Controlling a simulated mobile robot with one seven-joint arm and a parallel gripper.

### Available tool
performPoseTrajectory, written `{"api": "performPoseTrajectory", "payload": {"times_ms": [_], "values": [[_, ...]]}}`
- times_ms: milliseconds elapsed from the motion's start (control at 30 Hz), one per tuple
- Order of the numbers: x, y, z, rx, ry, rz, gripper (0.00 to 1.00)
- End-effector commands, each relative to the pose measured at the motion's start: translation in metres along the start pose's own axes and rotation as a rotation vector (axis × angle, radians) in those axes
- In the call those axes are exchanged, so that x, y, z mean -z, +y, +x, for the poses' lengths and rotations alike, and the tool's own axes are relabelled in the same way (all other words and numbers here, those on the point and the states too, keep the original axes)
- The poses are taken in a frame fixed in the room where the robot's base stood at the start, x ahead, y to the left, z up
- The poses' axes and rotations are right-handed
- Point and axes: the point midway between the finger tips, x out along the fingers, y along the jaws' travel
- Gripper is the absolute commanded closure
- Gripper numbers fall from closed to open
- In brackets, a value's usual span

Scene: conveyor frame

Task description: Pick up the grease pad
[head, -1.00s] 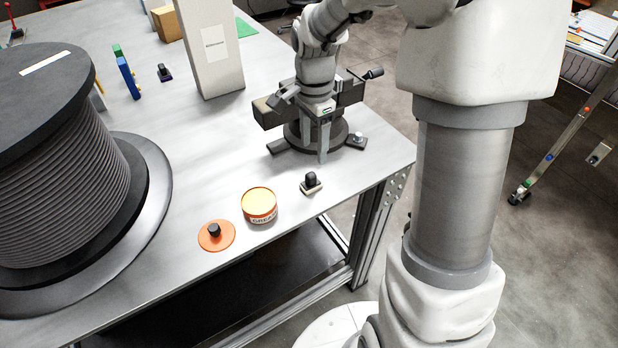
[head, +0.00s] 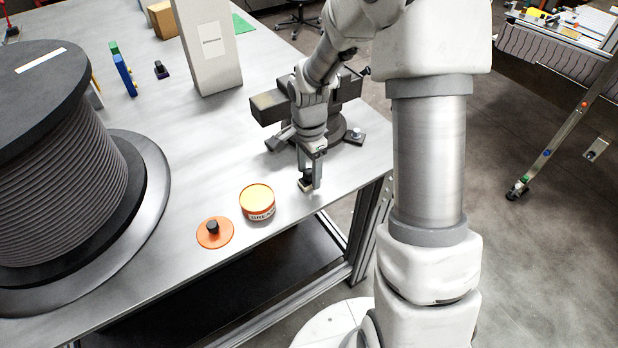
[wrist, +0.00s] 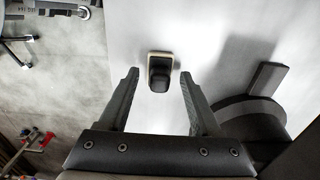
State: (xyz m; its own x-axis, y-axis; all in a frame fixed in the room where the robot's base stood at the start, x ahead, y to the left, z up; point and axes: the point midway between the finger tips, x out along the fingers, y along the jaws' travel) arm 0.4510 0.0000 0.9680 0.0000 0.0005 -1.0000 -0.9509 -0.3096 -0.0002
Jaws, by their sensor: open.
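The grease pad (head: 304,186) is a small pale pad with a black knob on top, on the table near its front edge. In the wrist view the pad (wrist: 150,55) lies just beyond the fingertips, roughly midway between them. My gripper (head: 312,180) is open, pointing down above the pad, and partly hides it in the head view. An open orange grease can (head: 257,203) stands left of the pad. An orange lid with a black knob (head: 214,232) lies left of the can.
A dark vise (head: 272,106) stands close behind my gripper. A large cable spool (head: 60,170) fills the left of the table. A tall white box (head: 208,50) stands at the back. The table (head: 190,165) is clear between spool and vise.

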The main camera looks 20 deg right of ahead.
Motion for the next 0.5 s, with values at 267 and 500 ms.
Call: {"api": "performPoseTrajectory", "payload": {"times_ms": [267,500], "values": [[0.0002,0.0001,-0.0005,0.000,0.000,0.000,0.64],[0.0002,0.0001,-0.0007,0.000,0.000,0.000,1.00]]}}
